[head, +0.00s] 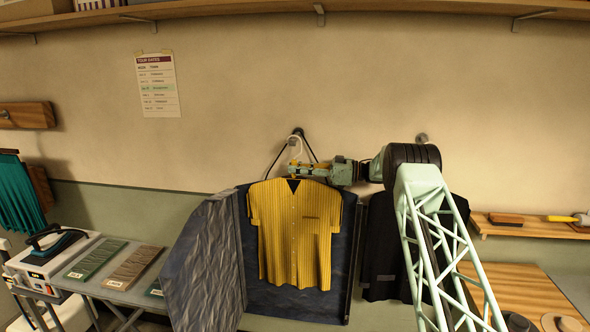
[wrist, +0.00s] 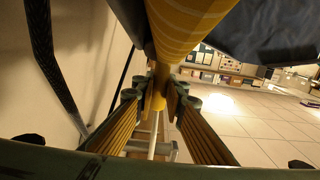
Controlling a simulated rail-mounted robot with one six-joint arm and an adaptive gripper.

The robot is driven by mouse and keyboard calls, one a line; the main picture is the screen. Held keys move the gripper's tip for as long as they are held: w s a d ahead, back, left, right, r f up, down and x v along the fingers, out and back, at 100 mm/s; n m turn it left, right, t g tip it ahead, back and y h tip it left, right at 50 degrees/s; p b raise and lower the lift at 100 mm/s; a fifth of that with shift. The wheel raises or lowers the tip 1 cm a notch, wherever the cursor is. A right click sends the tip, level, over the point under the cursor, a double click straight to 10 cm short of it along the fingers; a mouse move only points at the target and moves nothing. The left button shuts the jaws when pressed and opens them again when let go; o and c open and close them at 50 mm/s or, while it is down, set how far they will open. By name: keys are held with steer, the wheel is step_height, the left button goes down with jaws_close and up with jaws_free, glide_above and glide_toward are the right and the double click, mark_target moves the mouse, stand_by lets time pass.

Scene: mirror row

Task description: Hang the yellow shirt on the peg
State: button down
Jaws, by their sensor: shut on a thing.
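The yellow striped shirt (head: 296,235) hangs upright in front of an open dark garment bag (head: 345,275). A pale hanger hook (head: 294,146) rises above its collar. My gripper (head: 292,171) is shut at the top of the shirt, around the hanger's neck. In the wrist view my gripper (wrist: 159,92) has its ribbed fingers on both sides of a yellow piece (wrist: 160,78). One wall peg (head: 298,133) is just above the hook, with the bag's dark cords around it. I cannot tell whether the hook touches this peg. A second peg (head: 421,138) is bare, right of it.
A dark garment (head: 380,245) hangs right of the bag, partly behind my arm. A wooden shelf (head: 250,14) runs along the top. A side table with an iron (head: 52,243) is at left. A small shelf with brushes (head: 530,227) is at right.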

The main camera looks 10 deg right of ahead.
steer(key=c, duration=2.6)
jaws_free()
steer(key=shift+o, duration=0.2)
steer(key=o, duration=0.6)
steer(key=shift+d, duration=0.1)
steer(key=shift+v, duration=5.85)
steer(key=shift+r, duration=0.1)
